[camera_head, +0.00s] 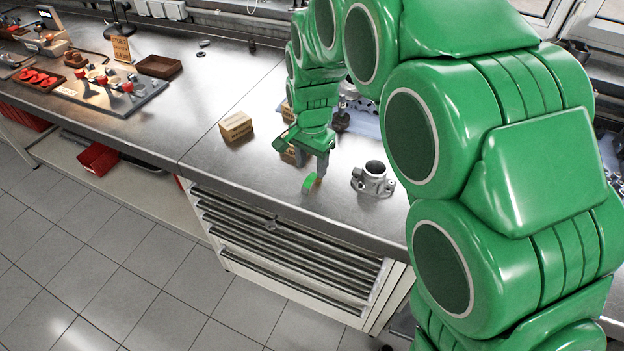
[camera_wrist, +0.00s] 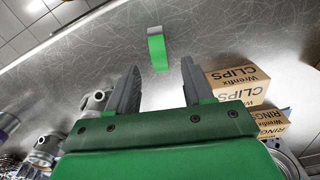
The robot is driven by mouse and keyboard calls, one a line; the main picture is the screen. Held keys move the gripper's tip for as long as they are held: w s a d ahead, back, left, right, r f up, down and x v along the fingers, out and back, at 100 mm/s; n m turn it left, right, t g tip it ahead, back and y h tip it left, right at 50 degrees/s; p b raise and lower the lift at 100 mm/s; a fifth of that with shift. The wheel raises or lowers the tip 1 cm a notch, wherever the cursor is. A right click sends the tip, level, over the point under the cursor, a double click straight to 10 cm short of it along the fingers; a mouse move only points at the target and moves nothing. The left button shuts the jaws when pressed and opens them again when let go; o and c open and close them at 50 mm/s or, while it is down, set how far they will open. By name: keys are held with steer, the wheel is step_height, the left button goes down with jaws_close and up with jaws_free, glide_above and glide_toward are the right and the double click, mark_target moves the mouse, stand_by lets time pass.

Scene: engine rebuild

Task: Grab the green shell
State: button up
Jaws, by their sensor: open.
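The green shell (camera_head: 309,183) is a small curved piece on the metal workbench near its front edge. In the wrist view the green shell (camera_wrist: 158,52) shows as a green strip with a grey end, just beyond the fingertips and roughly centred between them. My gripper (camera_head: 313,165) is close to the shell in the head view. In the wrist view my gripper (camera_wrist: 159,72) is open, with nothing between its fingers. Whether a finger touches the shell I cannot tell.
A grey metal housing (camera_head: 373,179) stands to the right of the shell. A cardboard box (camera_head: 236,127) sits to the left, and a clips box (camera_wrist: 238,84) shows at the right in the wrist view.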

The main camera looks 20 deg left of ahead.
mark_target(312, 177)
step_height(312, 177, down, 4)
steer(key=shift+r, duration=0.2)
jaws_close()
steer(key=shift+r, duration=0.15)
